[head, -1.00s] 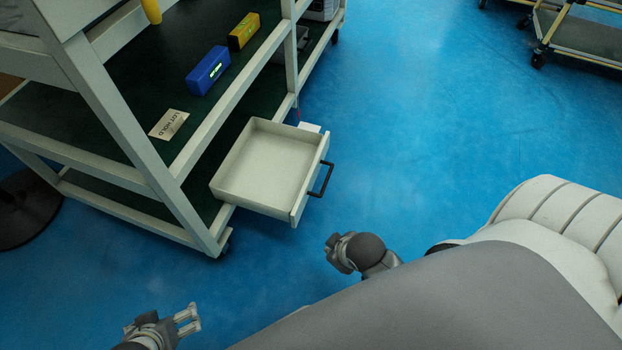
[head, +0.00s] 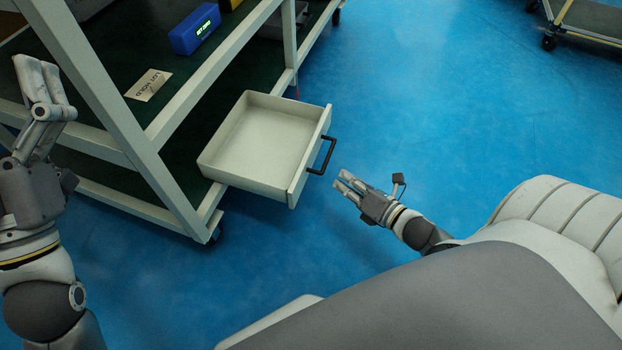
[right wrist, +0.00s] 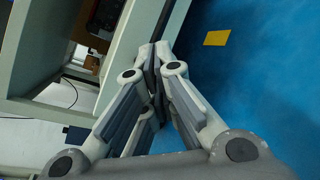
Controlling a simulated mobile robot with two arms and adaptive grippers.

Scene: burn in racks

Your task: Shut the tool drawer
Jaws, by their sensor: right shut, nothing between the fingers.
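The tool drawer (head: 245,178) is a pale, empty tray pulled well out of the rack's lower level. Its front panel (head: 303,170) carries a dark bar handle (head: 324,157). My right gripper (head: 342,180) is shut and empty, just right of and below the handle in the head view, with a small gap showing between them. In the right wrist view its fingertips (right wrist: 156,55) meet, in front of pale structure whose exact part I cannot tell. My left gripper (head: 38,68) is raised at the left edge, in front of the rack; its finger gap is unclear.
The pale rack (head: 105,105) holds a blue box (head: 195,28) and a "LOT HOLD" card (head: 148,84) on its dark shelf. Another cart (head: 590,22) stands at the far right. Blue floor (head: 430,110) is clear right of the drawer.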

